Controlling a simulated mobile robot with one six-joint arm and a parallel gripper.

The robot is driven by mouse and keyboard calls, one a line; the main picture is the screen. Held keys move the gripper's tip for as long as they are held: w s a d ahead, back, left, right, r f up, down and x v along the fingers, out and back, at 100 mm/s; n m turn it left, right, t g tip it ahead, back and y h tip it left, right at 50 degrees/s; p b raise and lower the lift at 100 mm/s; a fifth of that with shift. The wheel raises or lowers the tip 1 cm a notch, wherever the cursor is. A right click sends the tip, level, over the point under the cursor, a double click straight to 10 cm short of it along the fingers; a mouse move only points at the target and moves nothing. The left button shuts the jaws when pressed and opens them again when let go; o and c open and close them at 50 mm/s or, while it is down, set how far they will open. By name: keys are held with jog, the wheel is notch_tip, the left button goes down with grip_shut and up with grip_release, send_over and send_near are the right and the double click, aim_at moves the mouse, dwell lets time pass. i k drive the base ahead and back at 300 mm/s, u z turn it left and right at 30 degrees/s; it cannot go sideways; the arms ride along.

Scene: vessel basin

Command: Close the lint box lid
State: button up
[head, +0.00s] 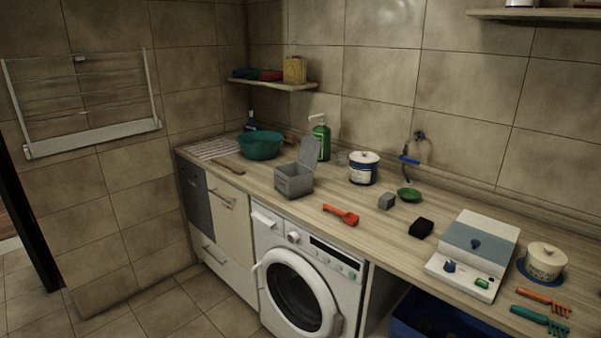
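The lint box (294,186) is a small grey box on the wooden counter, above the washing machine. Its lid (309,153) stands open, raised nearly upright at the back right edge of the box. The inside of the box is mostly hidden from this angle. My gripper and arm do not show in the head view.
A teal basin (260,145) and green bottle (321,138) stand behind the box. A white-and-blue pot (364,168) is to its right. An orange scoop (341,215) lies in front right. The washing machine (304,281) is below; floor (176,308) at left is clear.

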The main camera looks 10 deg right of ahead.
aim_at(310, 148)
jog(key=u, duration=0.05)
jog(key=i, duration=0.35)
jog(key=z, duration=0.05)
jog(key=k, duration=0.85)
jog(key=u, duration=0.7)
jog(key=i, duration=0.95)
jog(key=u, duration=0.05)
